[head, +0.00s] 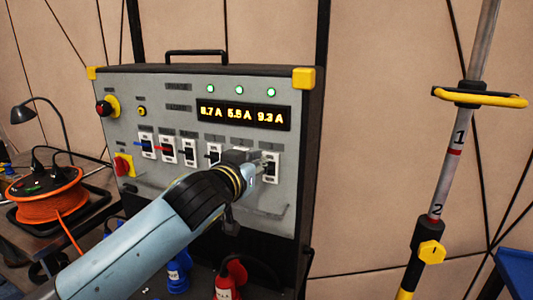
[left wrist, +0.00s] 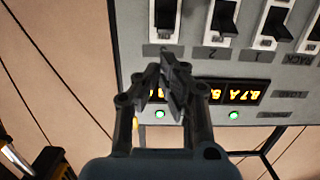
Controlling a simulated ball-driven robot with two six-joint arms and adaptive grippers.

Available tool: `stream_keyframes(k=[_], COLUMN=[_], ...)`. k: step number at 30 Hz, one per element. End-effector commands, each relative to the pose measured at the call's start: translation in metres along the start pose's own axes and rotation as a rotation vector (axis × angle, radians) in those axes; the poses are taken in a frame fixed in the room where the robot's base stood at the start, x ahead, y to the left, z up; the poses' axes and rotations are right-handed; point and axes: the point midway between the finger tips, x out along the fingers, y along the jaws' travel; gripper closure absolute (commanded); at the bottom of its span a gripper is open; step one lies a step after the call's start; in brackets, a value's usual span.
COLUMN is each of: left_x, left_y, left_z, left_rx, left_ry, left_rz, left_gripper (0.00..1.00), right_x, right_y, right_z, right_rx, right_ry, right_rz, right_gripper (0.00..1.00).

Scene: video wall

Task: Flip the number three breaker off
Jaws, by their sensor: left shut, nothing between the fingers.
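The rightmost breaker (head: 272,167) is right beside my left gripper (head: 262,168), which hides part of the row. In the left wrist view, upside down, the breakers labelled 2 (left wrist: 220,22) and 1 (left wrist: 272,25) show. The breaker left of them (left wrist: 165,20) stands just beyond my left gripper (left wrist: 172,65); its label is hard to read. The fingers are shut and empty; I cannot tell whether they touch it. My right gripper is not in view.
An amber current display (head: 243,115) and several green lamps sit above the breakers. A red emergency button (head: 104,108) and red rotary switch (head: 123,165) are at the left. An orange cable reel (head: 45,198) stands left; a marked pole (head: 455,140) stands right.

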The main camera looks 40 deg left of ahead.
Motion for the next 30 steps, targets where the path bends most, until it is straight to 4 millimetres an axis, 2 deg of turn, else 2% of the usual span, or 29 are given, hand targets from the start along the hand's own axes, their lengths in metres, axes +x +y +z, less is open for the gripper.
stream_keyframes(k=[6,11,25,30], left_x=[0.037,0.052,0.056,0.057], left_y=[0.0,0.0,0.0,0.0], left_z=[-0.002,-0.001,0.001,0.004], left_rx=[-0.001,-0.001,0.0,0.001], left_ry=[-0.001,0.0,0.001,0.019], left_rz=[-0.001,0.0,0.0,0.0], left_gripper=[1.0,1.0,1.0,1.0], right_x=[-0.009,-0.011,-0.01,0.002], right_y=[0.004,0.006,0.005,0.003], right_z=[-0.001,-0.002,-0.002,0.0], right_rx=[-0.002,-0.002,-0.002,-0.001], right_ry=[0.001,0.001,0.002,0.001], right_rz=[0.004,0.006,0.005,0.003], right_gripper=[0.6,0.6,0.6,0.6])
